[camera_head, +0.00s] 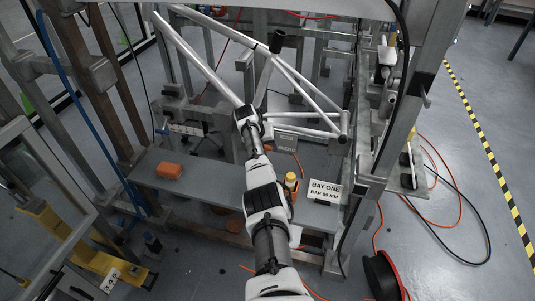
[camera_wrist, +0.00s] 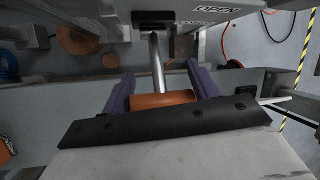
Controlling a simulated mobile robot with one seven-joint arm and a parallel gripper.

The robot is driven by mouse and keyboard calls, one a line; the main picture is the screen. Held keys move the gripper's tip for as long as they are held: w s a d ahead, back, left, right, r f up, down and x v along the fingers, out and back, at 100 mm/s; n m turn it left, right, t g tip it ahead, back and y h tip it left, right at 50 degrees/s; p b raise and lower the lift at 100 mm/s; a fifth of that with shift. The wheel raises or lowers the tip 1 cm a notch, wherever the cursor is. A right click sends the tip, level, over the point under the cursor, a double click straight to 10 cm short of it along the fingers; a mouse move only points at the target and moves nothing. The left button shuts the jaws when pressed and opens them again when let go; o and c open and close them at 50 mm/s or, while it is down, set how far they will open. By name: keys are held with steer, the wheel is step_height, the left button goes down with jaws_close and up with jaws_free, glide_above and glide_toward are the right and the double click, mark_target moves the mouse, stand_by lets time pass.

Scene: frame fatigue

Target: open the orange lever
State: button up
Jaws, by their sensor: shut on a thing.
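The orange lever (camera_wrist: 163,100) shows in the wrist view as an orange grip on a metal rod (camera_wrist: 157,60). The rod runs up to a dark mount below a plate marked OPEN (camera_wrist: 216,9). My gripper (camera_wrist: 162,88) has its two purple-grey fingers on either side of the orange grip and is shut on it. In the head view my arm reaches forward to the test frame, and my gripper (camera_head: 246,118) is at the foot of a white tube. The lever is hidden there behind my arm.
A white bicycle frame (camera_head: 295,90) sits in the metal rig. An orange block (camera_head: 169,171) and a yellow-topped item (camera_head: 290,180) are on the grey shelf (camera_head: 215,185), near a BAY ONE sign (camera_head: 325,190). Rig posts stand close on both sides. Cables lie on the floor at right.

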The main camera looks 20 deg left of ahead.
steer(key=shift+w+a+r+b, duration=0.1)
steer(key=shift+a+r+b, duration=0.25)
steer(key=shift+a, duration=0.1)
stand_by(0.3)
steer(key=o, duration=1.3)
steer(key=shift+a+f, duration=0.15)
steer(key=shift+c, duration=0.2)
steer(key=shift+d, duration=0.2)
steer(key=shift+d, duration=0.1)
steer(key=shift+r, duration=0.45)
steer(key=v, duration=1.3)
